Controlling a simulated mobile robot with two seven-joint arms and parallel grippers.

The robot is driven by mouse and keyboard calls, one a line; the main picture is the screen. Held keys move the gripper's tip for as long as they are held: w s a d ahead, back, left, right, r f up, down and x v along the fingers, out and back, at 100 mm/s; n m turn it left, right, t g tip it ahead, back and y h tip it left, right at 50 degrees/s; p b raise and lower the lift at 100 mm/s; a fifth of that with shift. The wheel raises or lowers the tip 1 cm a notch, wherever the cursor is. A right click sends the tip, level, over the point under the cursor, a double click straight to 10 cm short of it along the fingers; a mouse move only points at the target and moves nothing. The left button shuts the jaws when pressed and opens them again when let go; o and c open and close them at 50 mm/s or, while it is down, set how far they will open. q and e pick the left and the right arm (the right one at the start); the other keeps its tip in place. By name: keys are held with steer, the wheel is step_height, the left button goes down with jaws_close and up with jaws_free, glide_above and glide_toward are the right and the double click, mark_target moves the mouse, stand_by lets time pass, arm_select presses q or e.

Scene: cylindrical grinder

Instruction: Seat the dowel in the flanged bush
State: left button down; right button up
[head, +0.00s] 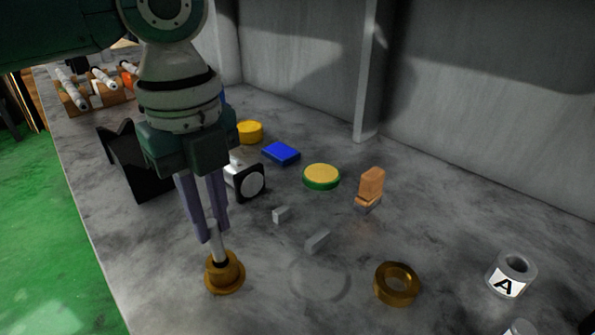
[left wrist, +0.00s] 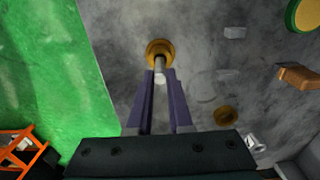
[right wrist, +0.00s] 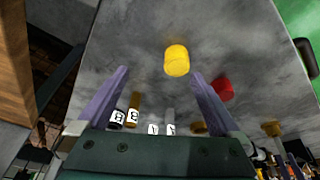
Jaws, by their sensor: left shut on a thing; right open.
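The dowel (head: 217,243) is a slim light-grey rod. My left gripper (head: 213,238) is shut on its upper part and holds it nearly upright. The flanged bush (head: 228,281) is brass-coloured and stands flange down on the grey table, directly below the gripper. The dowel's lower end meets the dark mouth of the bush; how deep it sits is hidden. In the left wrist view the dowel (left wrist: 160,64) lines up with the bush (left wrist: 157,45) between the fingertips (left wrist: 160,73). My right gripper (right wrist: 160,72) is open and empty, seen only in the right wrist view.
A brass ring (head: 397,286) and a grey cylinder marked A (head: 510,275) lie to the right. Small grey blocks (head: 317,241), an orange piece (head: 370,186) and a green-yellow disc (head: 321,177) lie behind. A black V-shaped block (head: 128,160) stands behind left. The table's left edge is near the bush.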

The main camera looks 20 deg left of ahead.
mark_target(210, 222)
arm_select(q)
steer(key=shift+f+b, duration=0.35)
steer(key=shift+f, duration=1.6)
arm_select(e)
steer(key=shift+f, duration=0.45)
arm_select(q)
steer(key=shift+f, duration=0.1)
steer(key=c, duration=0.8)
jaws_free()
steer(key=shift+c, duration=0.2)
